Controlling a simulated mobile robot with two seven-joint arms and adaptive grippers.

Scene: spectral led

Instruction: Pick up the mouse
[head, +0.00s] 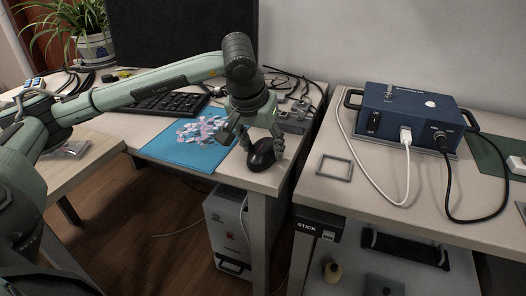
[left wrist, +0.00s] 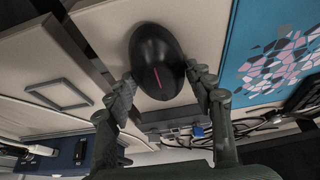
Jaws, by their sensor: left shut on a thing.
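The black mouse (head: 262,155) is at the front right corner of the left desk in the head view. My left gripper (head: 262,138) comes down on it from above and is shut on it. In the left wrist view the mouse (left wrist: 157,62) is dark and rounded with a pink line. The fingers of my left gripper (left wrist: 160,88) are on either side of it. Whether the mouse touches the desk is hard to tell. My right gripper is not in view.
A blue patterned mouse pad (head: 190,140) and a keyboard (head: 172,102) lie left of the mouse. Cables and small grey boxes (head: 293,120) are behind it. Across a narrow gap, the right table holds a grey frame (head: 334,167) and a blue device (head: 408,115).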

